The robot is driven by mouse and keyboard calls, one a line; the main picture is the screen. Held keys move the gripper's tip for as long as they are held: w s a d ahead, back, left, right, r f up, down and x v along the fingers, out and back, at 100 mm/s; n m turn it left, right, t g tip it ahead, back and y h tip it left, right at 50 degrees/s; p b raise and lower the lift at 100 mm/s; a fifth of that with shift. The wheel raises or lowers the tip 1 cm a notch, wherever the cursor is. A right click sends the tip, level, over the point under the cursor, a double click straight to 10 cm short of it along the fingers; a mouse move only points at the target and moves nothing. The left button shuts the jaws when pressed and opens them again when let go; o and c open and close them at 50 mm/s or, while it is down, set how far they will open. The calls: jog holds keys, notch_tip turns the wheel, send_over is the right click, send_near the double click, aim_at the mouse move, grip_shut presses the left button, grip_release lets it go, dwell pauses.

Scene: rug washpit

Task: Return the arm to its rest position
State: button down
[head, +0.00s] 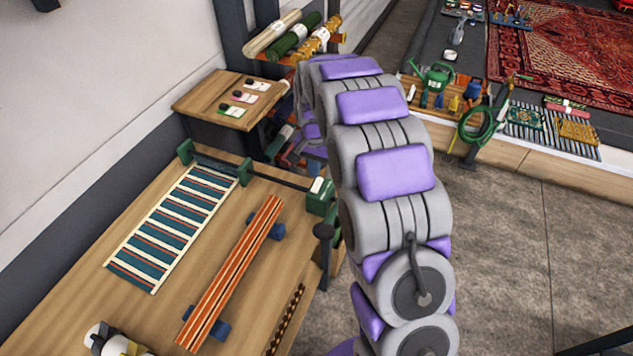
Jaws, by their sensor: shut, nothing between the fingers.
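My arm (385,190), grey with purple pads, rises from the bottom of the head view and reaches away towards the rack at the back. My gripper (287,157) shows only in part at the arm's far end, low beside the small side table and partly covered by the arm links. It is shut, and I see nothing held in it.
A wooden workbench (95,235) on the left bears a striped woven strip (175,225) and an orange striped strip (235,270). A small table (215,108) and a rack with rolled rugs (292,40) stand behind. A ledge (520,155) lies right; the floor (520,250) is clear.

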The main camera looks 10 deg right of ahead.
jog(key=shift+r, duration=0.8)
jog(key=s+r+n, duration=0.1)
jog(key=s+r, duration=0.3)
jog(key=s, duration=0.3)
jog(key=s+r+n+g, duration=0.1)
jog(key=s+r+n, duration=0.15)
jog(key=s, duration=0.45)
jog(key=s+r, duration=0.4)
jog(key=s, duration=0.3)
jog(key=s+n, duration=0.3)
jog(key=s, duration=1.8)
jog(key=shift+s+r+n+g, duration=0.15)
jog(key=shift+n+g, duration=0.2)
jog(key=shift+g, duration=0.05)
